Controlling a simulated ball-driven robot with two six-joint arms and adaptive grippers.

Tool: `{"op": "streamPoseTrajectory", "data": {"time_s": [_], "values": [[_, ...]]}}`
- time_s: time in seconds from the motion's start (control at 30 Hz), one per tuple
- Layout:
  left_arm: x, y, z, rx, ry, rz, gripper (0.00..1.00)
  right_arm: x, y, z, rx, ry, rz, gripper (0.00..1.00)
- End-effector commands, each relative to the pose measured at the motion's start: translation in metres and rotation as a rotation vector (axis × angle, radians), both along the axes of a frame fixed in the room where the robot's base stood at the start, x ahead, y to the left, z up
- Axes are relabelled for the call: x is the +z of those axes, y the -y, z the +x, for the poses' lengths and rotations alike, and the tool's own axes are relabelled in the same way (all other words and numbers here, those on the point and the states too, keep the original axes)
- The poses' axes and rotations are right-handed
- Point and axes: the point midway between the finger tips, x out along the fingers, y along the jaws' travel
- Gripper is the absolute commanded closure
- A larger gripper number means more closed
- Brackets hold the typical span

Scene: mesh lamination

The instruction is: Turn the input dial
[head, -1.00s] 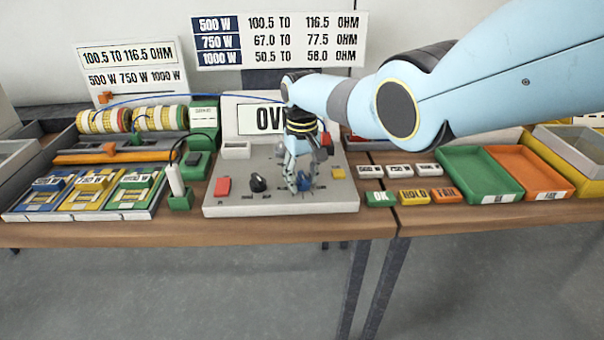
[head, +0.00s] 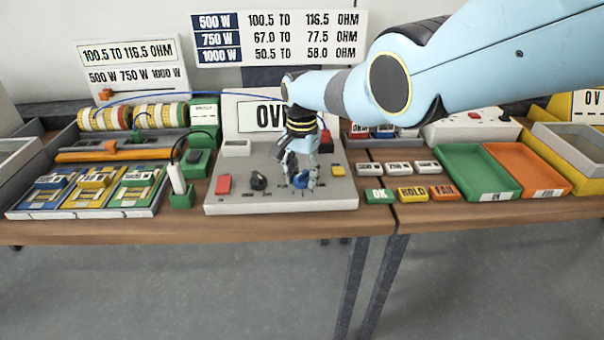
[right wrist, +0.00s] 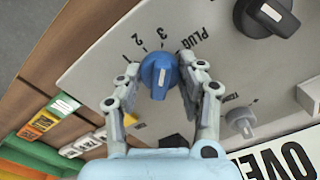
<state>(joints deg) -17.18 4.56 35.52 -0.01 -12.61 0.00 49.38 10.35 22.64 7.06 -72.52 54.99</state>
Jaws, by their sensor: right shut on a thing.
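The input dial is a blue knob (right wrist: 158,75) with a white pointer mark on the grey panel; marks 1, 2, 3 and PLUG surround it. My right gripper (right wrist: 160,82) is shut on the blue dial, with one finger on each side. In the head view the blue dial (head: 301,180) shows partly behind the fingers of my right gripper (head: 300,176). The grey panel (head: 230,205) carries a black knob (head: 258,181) to the left of the dial. My left gripper is not in view.
A red button (head: 223,184) and a yellow button (head: 337,170) are on the panel. A display reading OV (head: 262,117) stands behind. Green (head: 478,172) and orange (head: 527,172) trays lie at right. Coloured fixtures (head: 95,190) lie at left.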

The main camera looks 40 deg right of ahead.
Motion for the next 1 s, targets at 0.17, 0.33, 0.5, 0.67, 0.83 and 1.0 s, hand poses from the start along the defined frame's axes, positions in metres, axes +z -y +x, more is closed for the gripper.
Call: {"op": "streamPoseTrajectory", "data": {"time_s": [0.17,0.33,0.5,0.67,0.83,1.0], "values": [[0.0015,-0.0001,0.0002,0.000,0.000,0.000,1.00,0.0009,0.0000,0.0007,-0.165,0.001,-0.001,0.93],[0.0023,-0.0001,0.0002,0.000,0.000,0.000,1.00,0.0012,0.0000,0.0012,-0.318,0.003,0.000,0.93],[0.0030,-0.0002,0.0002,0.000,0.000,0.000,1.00,0.0011,0.0000,0.0011,-0.448,0.003,0.000,0.93],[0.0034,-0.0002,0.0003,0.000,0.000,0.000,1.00,0.0013,0.0000,0.0013,-0.543,0.003,0.000,0.93],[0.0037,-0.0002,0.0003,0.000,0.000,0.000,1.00,0.0014,0.0001,0.0015,-0.609,0.003,0.000,0.93],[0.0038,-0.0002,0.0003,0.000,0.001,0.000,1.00,0.0014,0.0001,0.0015,-0.643,0.004,0.000,0.93]]}}
